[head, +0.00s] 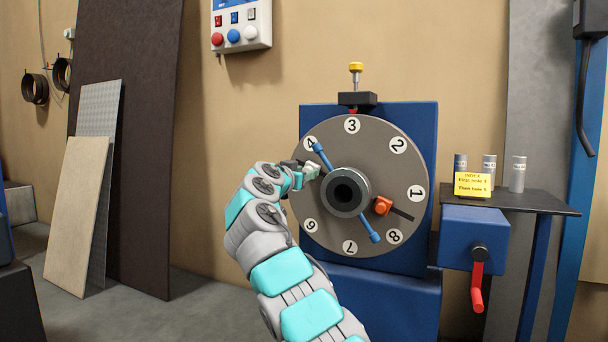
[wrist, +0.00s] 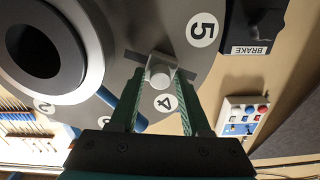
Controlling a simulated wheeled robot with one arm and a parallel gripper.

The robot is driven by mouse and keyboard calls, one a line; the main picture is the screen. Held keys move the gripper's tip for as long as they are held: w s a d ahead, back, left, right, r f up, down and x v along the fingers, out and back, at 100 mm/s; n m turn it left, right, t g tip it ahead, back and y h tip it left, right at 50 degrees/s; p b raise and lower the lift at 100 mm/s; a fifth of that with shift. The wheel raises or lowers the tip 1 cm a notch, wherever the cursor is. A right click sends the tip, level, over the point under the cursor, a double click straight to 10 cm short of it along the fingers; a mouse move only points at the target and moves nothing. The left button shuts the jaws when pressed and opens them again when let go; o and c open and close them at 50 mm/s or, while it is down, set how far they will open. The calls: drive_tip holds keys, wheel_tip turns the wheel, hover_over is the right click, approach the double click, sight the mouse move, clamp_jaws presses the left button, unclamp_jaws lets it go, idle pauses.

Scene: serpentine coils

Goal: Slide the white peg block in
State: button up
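The white peg block (head: 310,171) sits in a dark slot on the left side of the grey numbered dial (head: 335,137), below the number 4. In the wrist view the white block (wrist: 160,73) shows its round peg, and the slot runs past it on both sides. My gripper (head: 299,176) reaches it from the left. In the wrist view my gripper's two green fingers (wrist: 161,82) stand on either side of the block, with tips that appear to touch its sides. An orange block (head: 383,205) sits in the opposite slot, right of the hub.
A blue bar (head: 374,234) crosses the dial behind the dark hub (head: 346,193), its upper end close to my gripper. A red crank handle (head: 477,290) and a shelf (head: 535,204) with grey cylinders are at right.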

drive_tip(key=shift+o, duration=1)
drive_tip(key=shift+s, duration=0.15)
drive_tip(key=b+v, duration=0.2)
drive_tip(key=v, duration=0.5)
drive_tip(key=shift+s+a+b, duration=0.2)
drive_tip(key=shift+s+b, duration=0.05)
drive_tip(key=shift+b, duration=0.1)
